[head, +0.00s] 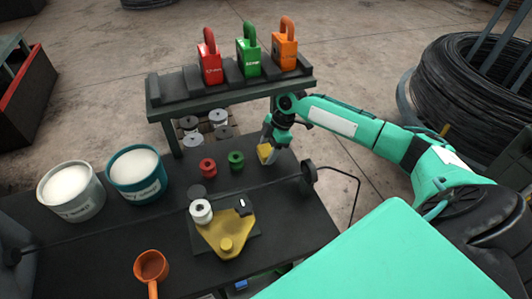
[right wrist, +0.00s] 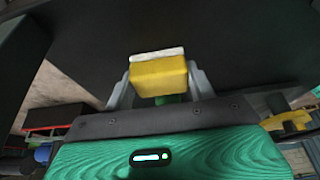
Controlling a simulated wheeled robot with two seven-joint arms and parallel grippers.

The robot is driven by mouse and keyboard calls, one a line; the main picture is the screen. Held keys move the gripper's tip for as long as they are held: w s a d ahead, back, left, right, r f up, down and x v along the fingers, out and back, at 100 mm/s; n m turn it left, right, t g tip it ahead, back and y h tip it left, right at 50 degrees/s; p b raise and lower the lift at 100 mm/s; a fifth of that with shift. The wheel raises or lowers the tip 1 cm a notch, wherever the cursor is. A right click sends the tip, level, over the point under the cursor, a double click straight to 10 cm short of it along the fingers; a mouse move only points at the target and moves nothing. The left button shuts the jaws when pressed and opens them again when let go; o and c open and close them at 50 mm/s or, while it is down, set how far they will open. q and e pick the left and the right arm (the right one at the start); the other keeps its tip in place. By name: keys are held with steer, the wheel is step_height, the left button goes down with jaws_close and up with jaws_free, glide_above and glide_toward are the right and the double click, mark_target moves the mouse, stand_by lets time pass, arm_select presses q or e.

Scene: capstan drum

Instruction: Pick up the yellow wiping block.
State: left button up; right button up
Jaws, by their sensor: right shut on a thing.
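The yellow wiping block (head: 264,152), with a pale layer on one face, is at the right end of the dark workbench, below the padlock shelf. My right gripper (head: 268,142) reaches down over it from the right and is shut on it. In the right wrist view the yellow wiping block (right wrist: 158,77) sits between the two grey fingers of my right gripper (right wrist: 158,85), its pale side facing away from the palm. Whether the block touches the bench cannot be told. My left gripper is not in view.
A shelf (head: 230,88) holds red, green and orange padlocks above the bench. Red (head: 208,166) and green (head: 236,159) spools stand left of the block. A yellow fixture (head: 225,236), two tubs (head: 138,174) and an orange ladle (head: 151,266) are nearer. A black wheel-like part (head: 309,172) is at the right edge.

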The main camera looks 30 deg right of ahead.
steer(key=shift+r+b, duration=0.2)
steer(key=shift+b, duration=0.45)
steer(key=s+d+b, duration=0.4)
steer(key=d+b, duration=0.2)
steer(key=d, duration=1.1)
steer(key=shift+d, duration=0.25)
steer(key=shift+s+r, duration=0.1)
